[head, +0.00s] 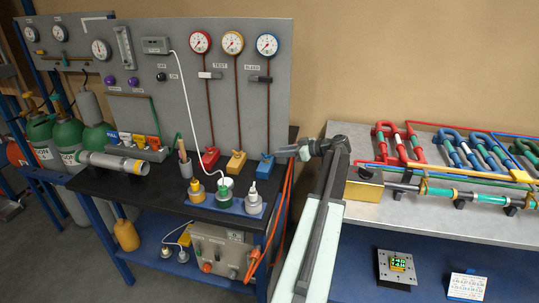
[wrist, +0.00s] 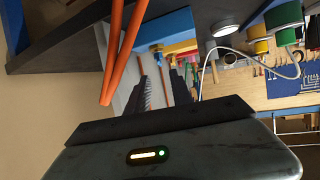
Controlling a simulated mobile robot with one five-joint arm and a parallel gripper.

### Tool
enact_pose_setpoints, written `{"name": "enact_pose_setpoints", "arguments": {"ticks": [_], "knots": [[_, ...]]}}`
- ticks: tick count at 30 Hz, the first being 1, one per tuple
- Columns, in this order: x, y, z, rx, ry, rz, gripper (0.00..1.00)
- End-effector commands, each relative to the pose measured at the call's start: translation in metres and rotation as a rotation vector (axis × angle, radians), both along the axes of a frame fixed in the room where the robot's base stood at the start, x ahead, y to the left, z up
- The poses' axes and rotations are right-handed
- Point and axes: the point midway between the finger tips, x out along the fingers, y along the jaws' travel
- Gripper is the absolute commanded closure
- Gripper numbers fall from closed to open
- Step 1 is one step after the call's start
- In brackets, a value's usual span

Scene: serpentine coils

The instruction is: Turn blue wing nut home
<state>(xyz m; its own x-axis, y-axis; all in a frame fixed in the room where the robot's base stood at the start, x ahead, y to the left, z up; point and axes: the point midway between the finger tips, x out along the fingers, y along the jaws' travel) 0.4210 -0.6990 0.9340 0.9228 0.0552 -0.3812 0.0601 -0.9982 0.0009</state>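The blue wing nut (head: 266,157) sits on top of a small blue block at the right end of the black bench, under the blue-faced gauge. My gripper (head: 283,151) reaches in from the right, its tips just right of the nut. In the wrist view the two dark fingers of my gripper (wrist: 159,78) stand apart with a gap between them. A small blue part, seemingly the nut (wrist: 156,49), shows beyond the fingertips, in line with the gap. Nothing is visibly held. I cannot tell whether a finger touches the nut.
Yellow (head: 236,162) and red (head: 209,158) blocks stand left of the blue one. Orange hoses (head: 284,200) hang at the bench's right edge and cross close by in the wrist view (wrist: 122,45). The grey panel (head: 215,120) rises behind.

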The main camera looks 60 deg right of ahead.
Motion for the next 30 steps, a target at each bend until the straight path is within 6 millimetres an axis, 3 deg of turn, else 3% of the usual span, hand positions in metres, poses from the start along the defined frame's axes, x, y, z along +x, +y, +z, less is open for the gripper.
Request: {"name": "enact_pose_setpoints", "arguments": {"ticks": [12, 20, 23, 28, 29, 30], "knots": [[0.063, 0.004, -0.029, 0.001, 0.002, 0.003, 0.73], [0.066, 0.005, -0.028, 0.001, 0.001, 0.002, 0.73], [0.066, 0.005, -0.028, 0.001, 0.001, 0.002, 1.00], [0.066, 0.005, -0.028, 0.001, 0.003, 0.002, 1.00], [0.068, -0.005, -0.028, 0.001, 0.003, 0.003, 1.00], [0.067, 0.000, -0.028, 0.001, 0.004, 0.002, 1.00]]}}
